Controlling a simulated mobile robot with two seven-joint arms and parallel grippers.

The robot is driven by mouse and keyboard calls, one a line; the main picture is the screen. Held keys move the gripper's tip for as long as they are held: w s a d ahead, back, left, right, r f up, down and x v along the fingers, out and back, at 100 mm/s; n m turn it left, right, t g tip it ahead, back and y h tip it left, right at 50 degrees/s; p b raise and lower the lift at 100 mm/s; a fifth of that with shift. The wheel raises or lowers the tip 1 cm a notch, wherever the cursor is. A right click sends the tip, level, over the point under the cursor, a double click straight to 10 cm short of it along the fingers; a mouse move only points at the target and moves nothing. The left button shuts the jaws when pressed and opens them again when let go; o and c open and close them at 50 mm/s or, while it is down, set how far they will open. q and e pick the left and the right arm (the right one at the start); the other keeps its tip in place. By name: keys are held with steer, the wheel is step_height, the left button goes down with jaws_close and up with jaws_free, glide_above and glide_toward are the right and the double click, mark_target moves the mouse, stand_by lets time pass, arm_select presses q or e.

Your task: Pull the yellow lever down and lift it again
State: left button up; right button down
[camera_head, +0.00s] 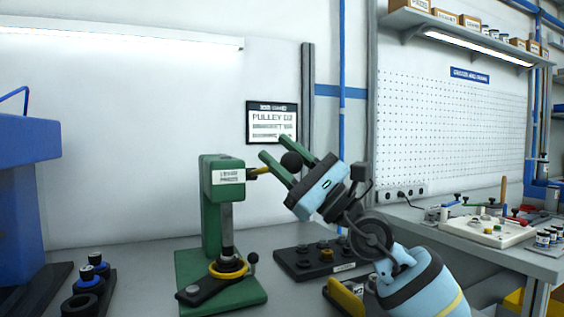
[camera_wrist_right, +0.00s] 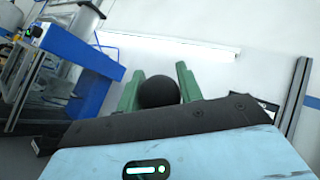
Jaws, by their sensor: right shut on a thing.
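A green press (camera_head: 210,215) stands on the grey bench in the head view. Its yellow lever (camera_head: 259,171) sticks out to the right from the press head and ends in a black ball knob (camera_head: 291,160). My right gripper (camera_head: 288,156) has its green fingers on either side of the knob and is shut on it. In the right wrist view the knob (camera_wrist_right: 158,92) sits between the two fingers (camera_wrist_right: 158,90). The lever looks close to level, tilted slightly up toward the knob. My left gripper is not in view.
A black tray with small parts (camera_head: 315,262) lies right of the press base. A black rack with blue-topped pieces (camera_head: 90,280) stands at the left, near a blue machine (camera_head: 25,200). A side bench with tools (camera_head: 490,235) is at the right.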

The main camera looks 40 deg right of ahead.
steer(key=shift+w+a+f, duration=0.1)
steer(key=shift+a+f, duration=0.1)
steer(key=shift+f, duration=0.15)
steer(key=shift+f, duration=0.1)
steer(key=c, duration=1.2)
jaws_free()
steer(key=shift+c, duration=0.2)
steer(key=shift+o, duration=1.1)
steer(key=shift+d, duration=0.1)
steer(key=shift+o, duration=0.4)
steer(key=shift+r, duration=0.2)
steer(key=shift+d, duration=0.1)
